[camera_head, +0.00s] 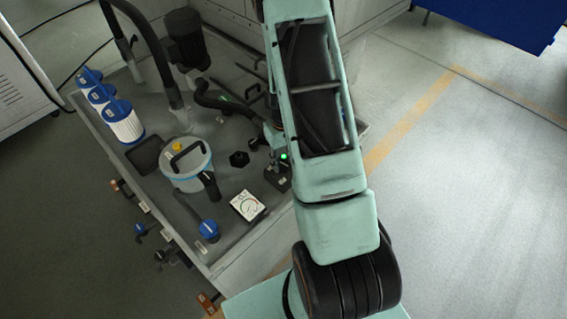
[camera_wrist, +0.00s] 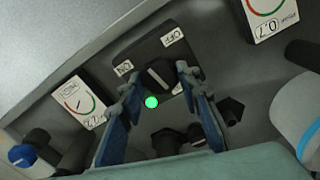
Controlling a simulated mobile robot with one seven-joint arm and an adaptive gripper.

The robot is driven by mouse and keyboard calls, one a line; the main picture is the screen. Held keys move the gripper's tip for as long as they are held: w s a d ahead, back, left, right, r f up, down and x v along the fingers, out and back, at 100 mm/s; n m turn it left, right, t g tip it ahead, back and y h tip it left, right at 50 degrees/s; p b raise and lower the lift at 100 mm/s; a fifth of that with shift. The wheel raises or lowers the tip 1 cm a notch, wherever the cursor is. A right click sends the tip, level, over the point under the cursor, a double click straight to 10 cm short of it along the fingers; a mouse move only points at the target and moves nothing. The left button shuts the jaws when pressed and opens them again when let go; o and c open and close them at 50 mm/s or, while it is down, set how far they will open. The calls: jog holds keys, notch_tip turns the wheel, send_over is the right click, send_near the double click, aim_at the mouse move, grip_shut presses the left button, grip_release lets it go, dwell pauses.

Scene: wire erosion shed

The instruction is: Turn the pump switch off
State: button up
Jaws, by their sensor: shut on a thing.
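The pump switch is a dark box (camera_wrist: 178,50) with a dark rotary knob (camera_wrist: 155,74) and white ON and OFF labels; in the wrist view OFF is above the knob and ON to its left. My gripper (camera_wrist: 157,80) has its two blue fingers on either side of the knob and is shut on it. The knob's exact pointing is hard to read. A green lamp (camera_wrist: 152,102) is lit beside the knob. In the head view the switch box (camera_head: 277,180) is beside my arm, which hides most of my gripper.
One gauge (camera_wrist: 80,102) is left of the switch and another (camera_wrist: 266,12) is at the upper right. In the head view, a pale canister (camera_head: 187,165), blue-capped filters (camera_head: 125,122), a gauge (camera_head: 248,206) and black hoses (camera_head: 155,50) crowd the unit. Open floor lies right.

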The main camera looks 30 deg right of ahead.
aim_at(284, 164)
jog(key=m+b, duration=0.1)
jog(key=m, duration=0.3)
jog(key=shift+m, duration=0.3)
jog(key=shift+m+b, duration=0.45)
jog(key=shift+m, duration=1.15)
jog(key=o, duration=1.2)
jog(key=shift+c, duration=0.2)
jog(key=shift+r, duration=0.15)
notch_tip(284, 164, up, 12)
